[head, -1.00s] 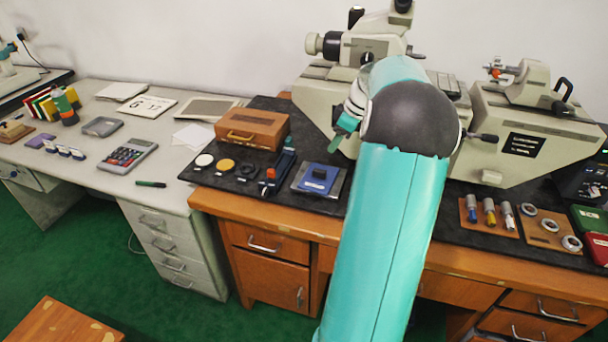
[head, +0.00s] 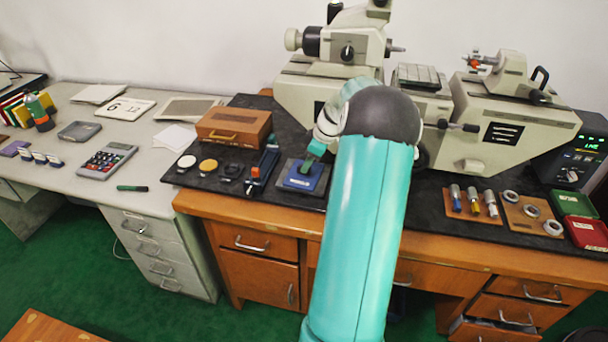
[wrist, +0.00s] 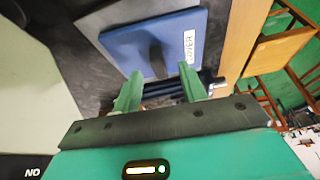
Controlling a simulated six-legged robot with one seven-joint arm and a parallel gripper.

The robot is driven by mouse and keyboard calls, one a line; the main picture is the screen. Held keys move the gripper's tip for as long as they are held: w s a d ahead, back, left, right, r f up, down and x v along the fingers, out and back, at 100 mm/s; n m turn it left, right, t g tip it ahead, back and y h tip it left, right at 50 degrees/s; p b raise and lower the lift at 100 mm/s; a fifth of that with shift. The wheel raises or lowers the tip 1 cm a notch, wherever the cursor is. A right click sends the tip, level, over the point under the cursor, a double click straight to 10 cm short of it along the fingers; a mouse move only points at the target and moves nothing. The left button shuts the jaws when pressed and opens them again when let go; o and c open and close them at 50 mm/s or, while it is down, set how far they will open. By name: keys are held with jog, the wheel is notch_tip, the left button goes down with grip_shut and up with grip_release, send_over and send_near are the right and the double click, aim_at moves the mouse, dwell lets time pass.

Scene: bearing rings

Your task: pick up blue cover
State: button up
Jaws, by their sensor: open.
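The blue cover (head: 299,180) is a flat blue square with a white label, lying on a grey square plate (head: 283,189) on the black bench mat. In the wrist view the blue cover (wrist: 125,45) fills the top middle, with a dark knob standing up from it. My gripper (head: 312,160) is over the cover's far edge in the head view, its fingers partly hidden by my wrist. In the wrist view my gripper (wrist: 160,88) has its two green fingers apart, just short of the knob, with nothing between them.
Left of the cover lie a dark blue tool with a red knob (head: 257,172), several small discs and a brown wooden box (head: 233,127). A large beige machine (head: 335,85) stands behind. To the right are boards with rings (head: 532,211) and cylinders.

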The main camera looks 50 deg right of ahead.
jog(key=x, duration=0.2)
jog(key=shift+w+f, duration=0.2)
jog(key=shift+f, duration=0.15)
grip_shut()
jog(key=shift+r, duration=0.15)
jog(key=shift+r, duration=0.65)
jog(key=s+a+r, duration=0.7)
jog(key=s+r, duration=0.4)
jog(key=s, duration=0.1)
jog(key=shift+r, duration=0.2)
